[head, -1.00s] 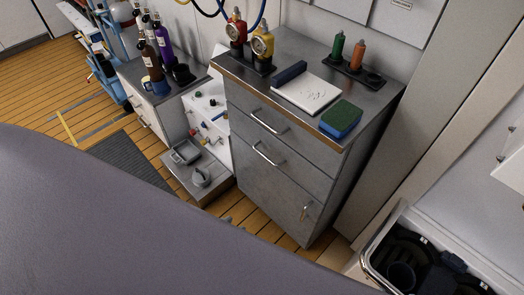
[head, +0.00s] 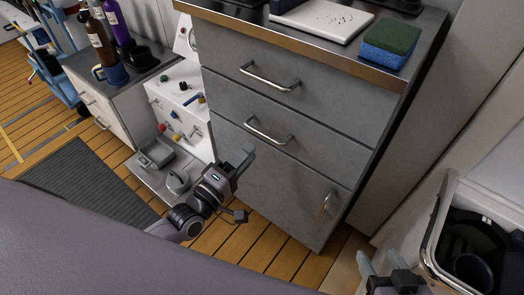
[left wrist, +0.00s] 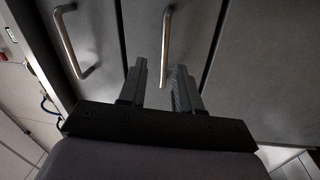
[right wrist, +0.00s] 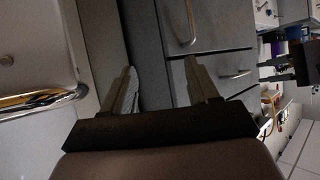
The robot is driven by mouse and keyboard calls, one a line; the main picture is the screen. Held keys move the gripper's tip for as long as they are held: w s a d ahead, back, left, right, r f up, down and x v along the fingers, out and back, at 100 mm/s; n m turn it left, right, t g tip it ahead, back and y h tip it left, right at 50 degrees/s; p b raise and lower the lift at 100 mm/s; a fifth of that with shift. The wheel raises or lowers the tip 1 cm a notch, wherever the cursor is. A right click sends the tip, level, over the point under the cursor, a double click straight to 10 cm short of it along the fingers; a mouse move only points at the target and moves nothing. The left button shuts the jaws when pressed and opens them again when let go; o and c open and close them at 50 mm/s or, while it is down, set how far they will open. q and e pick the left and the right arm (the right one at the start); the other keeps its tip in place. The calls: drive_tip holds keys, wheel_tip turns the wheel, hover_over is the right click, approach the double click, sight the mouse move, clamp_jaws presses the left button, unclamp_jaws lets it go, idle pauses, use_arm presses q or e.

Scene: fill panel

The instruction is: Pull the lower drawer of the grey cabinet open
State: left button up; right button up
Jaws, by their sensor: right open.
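The grey cabinet (head: 245,170) shows two drawers above a door, all shut. The lower drawer's bar handle (head: 268,132) is in the middle of its front. My left gripper (head: 242,158) is in front of the cabinet, below and left of this handle in the head view. In the left wrist view its fingers (left wrist: 158,80) are apart and empty, with the lower drawer's handle (left wrist: 166,48) showing beyond the gap; contact is not visible. My right gripper (head: 388,262) is low at the right, open and empty, and its fingers (right wrist: 160,72) point toward the cabinet.
The upper drawer handle (head: 270,76) and door handle (head: 325,203) stick out nearby. A metal-rimmed bin (head: 432,250) stands beside my right gripper. A low grey unit with a tray (head: 165,165) is at the left.

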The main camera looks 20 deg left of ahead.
sight(262, 132)
use_arm(q)
drive_tip(key=shift+n+t, duration=0.4)
drive_tip(key=shift+n, duration=0.5)
drive_tip(key=shift+w+a+f+b+x, duration=0.15)
drive_tip(key=shift+b+x, duration=0.25)
drive_tip(key=shift+x, duration=0.95)
drive_tip(key=shift+w+a+f+b+x, duration=0.1)
drive_tip(key=shift+a+f+b+x, duration=0.25)
drive_tip(key=shift+x, duration=0.95)
drive_tip(key=shift+w+f+b+x, duration=0.1)
drive_tip(key=shift+b+x, duration=0.4)
drive_tip(key=shift+x, duration=0.85)
drive_tip(key=shift+s, duration=0.1)
clamp_jaws()
